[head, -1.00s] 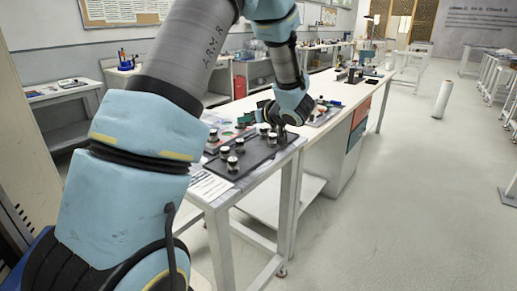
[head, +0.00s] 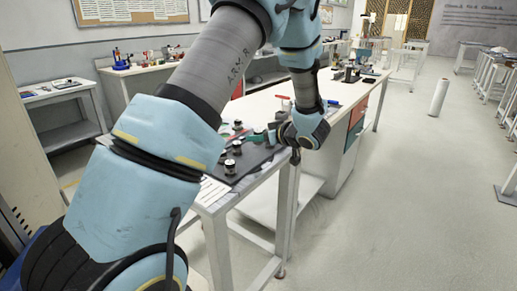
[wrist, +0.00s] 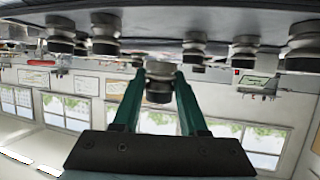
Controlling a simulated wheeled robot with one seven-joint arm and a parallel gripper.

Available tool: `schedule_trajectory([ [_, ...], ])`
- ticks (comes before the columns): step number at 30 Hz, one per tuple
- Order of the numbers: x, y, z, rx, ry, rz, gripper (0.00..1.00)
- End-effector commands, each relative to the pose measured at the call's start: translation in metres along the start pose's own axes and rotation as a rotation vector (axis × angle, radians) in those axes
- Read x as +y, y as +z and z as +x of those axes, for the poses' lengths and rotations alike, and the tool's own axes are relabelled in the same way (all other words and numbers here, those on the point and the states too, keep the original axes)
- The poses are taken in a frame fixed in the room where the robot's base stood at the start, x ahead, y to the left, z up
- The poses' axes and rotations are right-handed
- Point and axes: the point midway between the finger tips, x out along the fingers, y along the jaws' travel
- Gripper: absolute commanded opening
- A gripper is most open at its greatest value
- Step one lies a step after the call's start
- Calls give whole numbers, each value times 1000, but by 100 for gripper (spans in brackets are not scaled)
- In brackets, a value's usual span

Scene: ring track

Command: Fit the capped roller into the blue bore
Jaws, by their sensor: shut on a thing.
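In the wrist view, which is upside down, my gripper (wrist: 159,88) has green fingers closed on both sides of a roller (wrist: 159,73) with a silver band and a dark end. Several similar rollers, such as one at the left (wrist: 106,30) and one at the right (wrist: 245,45), stand on the dark board (wrist: 220,22). I cannot tell whether the held roller touches the board. In the head view my gripper (head: 262,137) reaches in low from the right over the dark board (head: 258,158). I cannot make out a blue bore in either view.
Two rollers stand at the board's near left, one at the front (head: 230,167). The board lies on a white table (head: 215,192). A long white bench (head: 345,95) with tools continues behind. The floor to the right is open, with a white cylinder (head: 438,97) standing far off.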

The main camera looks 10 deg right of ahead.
Motion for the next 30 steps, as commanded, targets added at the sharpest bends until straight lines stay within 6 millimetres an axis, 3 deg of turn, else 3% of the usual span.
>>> schedule_trajectory([
  [7, 0, 27, 12, 1, -1, 3, 0],
  [12, 0, 37, 15, 1, 0, 0, 0],
  [25, 0, 43, 18, 1, 1, -2, 0],
  [26, 0, 43, 18, 1, 1, -2, 44],
  [30, 0, 43, 18, 0, 1, -2, 60],
])
